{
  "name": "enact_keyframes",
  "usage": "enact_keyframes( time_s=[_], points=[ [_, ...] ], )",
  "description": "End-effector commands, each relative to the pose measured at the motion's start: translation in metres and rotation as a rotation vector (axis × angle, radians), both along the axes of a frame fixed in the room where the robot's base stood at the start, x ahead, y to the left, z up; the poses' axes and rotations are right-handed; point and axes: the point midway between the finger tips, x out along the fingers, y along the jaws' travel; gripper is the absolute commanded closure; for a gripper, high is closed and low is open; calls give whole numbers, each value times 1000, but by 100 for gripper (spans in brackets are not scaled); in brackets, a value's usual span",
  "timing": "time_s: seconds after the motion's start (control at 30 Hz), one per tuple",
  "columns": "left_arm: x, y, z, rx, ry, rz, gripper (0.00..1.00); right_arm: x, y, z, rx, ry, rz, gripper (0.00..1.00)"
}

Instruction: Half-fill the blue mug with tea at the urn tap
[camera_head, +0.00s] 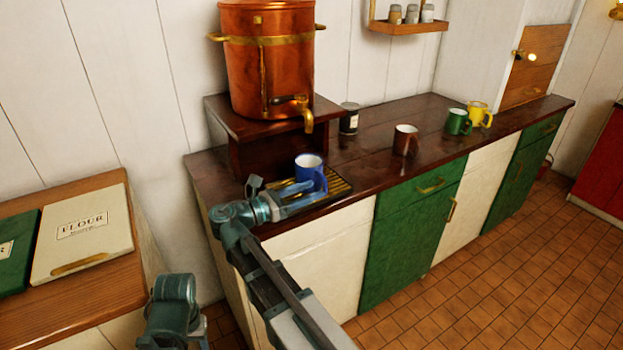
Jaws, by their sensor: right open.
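The blue mug (309,162) stands upright with a white inside, on the slatted drip tray (338,187) at the counter's left end. The copper urn (268,65) stands on a raised wooden shelf, and its brass tap (307,118) hangs above the mug. My right gripper (302,192) is open at the near side of the mug, low by the tray. Its fingers overlap the mug's lower part, so I cannot tell whether they touch it. The mug's contents are hidden. My left gripper does not show; only part of that arm is at the bottom.
A brown mug (405,140), a green mug (458,122) and a yellow mug (479,114) stand farther right on the dark counter (375,165). A dark tin (349,118) is beside the urn shelf. A flour bin (85,232) is at left.

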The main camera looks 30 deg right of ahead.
Motion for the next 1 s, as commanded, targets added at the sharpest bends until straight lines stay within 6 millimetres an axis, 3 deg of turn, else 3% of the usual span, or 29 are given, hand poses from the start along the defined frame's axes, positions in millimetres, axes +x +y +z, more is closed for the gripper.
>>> enact_keyframes(
  time_s=[0.17,0.43,0.67,0.97,1.0],
  points=[
    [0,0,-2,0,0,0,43,0,-11,-2,0,0,-1,49],
    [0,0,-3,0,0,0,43,3,-48,-3,0,0,-2,49],
    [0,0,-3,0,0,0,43,3,-51,-3,0,0,0,49],
    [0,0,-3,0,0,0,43,3,-51,-3,0,0,0,99],
    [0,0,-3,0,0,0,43,3,-51,-3,0,0,0,100]
  ],
)
